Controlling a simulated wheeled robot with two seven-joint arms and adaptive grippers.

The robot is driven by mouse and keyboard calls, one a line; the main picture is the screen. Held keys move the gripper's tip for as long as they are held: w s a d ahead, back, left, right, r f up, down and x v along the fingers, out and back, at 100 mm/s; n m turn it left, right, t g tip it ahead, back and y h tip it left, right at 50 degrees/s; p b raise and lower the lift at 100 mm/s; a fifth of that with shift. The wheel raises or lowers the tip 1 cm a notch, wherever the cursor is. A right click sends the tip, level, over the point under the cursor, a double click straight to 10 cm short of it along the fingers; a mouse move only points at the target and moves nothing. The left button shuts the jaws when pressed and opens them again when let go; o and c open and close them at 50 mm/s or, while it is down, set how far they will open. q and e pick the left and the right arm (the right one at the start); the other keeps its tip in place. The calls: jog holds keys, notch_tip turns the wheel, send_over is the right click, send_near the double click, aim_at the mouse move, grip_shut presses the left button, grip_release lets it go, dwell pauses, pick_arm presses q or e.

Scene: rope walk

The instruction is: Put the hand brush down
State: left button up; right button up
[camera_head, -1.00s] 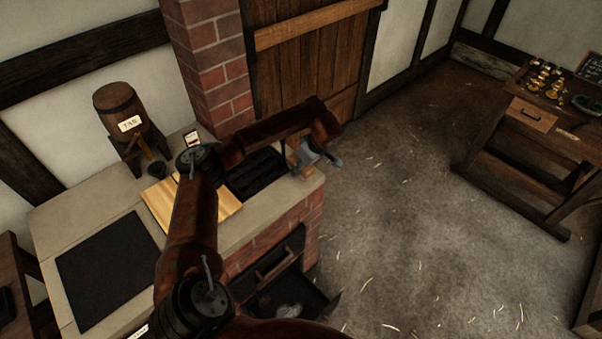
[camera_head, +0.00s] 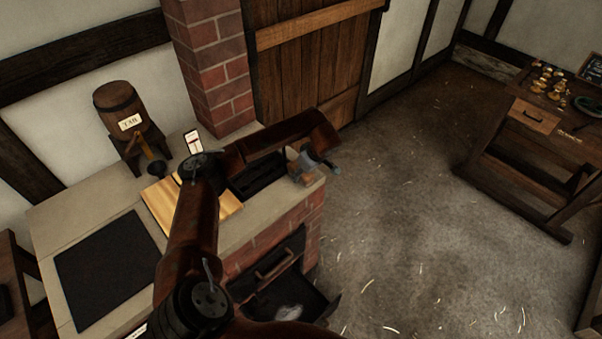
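My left arm reaches up from the bottom of the head view and bends right over the brick hearth counter (camera_head: 262,213). Its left gripper (camera_head: 322,164) is at the counter's far right corner, partly behind the forearm. A small brown block-like thing (camera_head: 301,178) shows at the gripper, at the corner of the counter top; it may be the hand brush, but it is too small to be sure. I cannot tell whether the fingers are open or closed on it. My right gripper is out of view.
A tar barrel (camera_head: 117,107) on a stand, a small card (camera_head: 193,141) and a wooden board (camera_head: 160,203) are on the counter. A dark plate (camera_head: 105,270) lies at its left. An open stove drawer (camera_head: 315,303) juts out below.

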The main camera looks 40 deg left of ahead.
pick_arm(q)
jog(key=o, duration=0.5)
jog(key=shift+s+d+f, duration=0.15)
jog(key=shift+f, duration=0.7)
jog(key=shift+c, duration=0.2)
jog(key=v, duration=0.4)
jog(key=p+v, duration=0.1)
jog(key=v, duration=0.4)
jog(key=a+p+v, duration=0.1)
jog(key=v, duration=0.3)
jog(key=shift+w+d+r, duration=0.1)
jog(key=shift+w+r, duration=0.2)
jog(key=shift+r, duration=0.2)
